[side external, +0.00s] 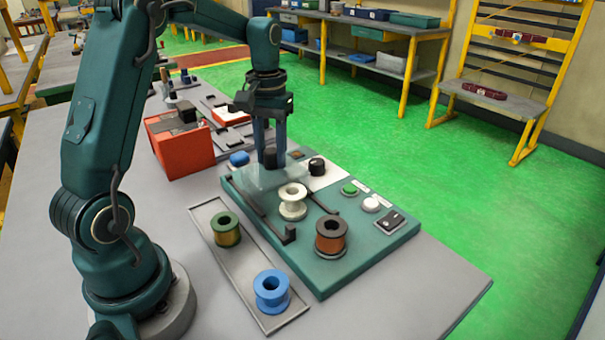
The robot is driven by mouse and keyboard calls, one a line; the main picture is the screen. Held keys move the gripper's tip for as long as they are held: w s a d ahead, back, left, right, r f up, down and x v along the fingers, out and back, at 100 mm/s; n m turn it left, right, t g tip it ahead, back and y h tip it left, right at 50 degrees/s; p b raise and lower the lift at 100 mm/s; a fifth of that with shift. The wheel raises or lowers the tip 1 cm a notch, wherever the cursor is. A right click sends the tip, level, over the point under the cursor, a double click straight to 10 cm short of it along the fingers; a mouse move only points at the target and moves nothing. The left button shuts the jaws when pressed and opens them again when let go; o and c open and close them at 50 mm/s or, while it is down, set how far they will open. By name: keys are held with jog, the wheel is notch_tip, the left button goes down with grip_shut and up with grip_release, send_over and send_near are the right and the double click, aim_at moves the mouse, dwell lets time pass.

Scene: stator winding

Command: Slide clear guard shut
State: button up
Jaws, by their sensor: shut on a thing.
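The clear guard (265,180) is a see-through panel at the back left part of the green winding panel (335,277), near two dark rails (262,218). My gripper (269,160) points straight down at the guard's back edge. Its fingers are shut on a small dark part there, which looks like the guard's handle. A cream spool (292,202) stands just in front of the guard, and a copper-wound spool (331,236) stands further front. The exact contact between fingers and handle is hard to make out.
A tray (246,284) beside the panel holds a green-topped spool (226,229) and a blue spool (272,291). A green button (349,188), a white button (371,204) and a black switch (391,221) sit at the panel's right. An orange box (180,152) stands behind left.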

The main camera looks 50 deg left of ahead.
jog(key=shift+d, duration=2.85)
jog(key=o, duration=0.9)
jog(key=shift+o, duration=0.2)
jog(key=shift+r, duration=0.15)
jog(key=shift+r, duration=2.85)
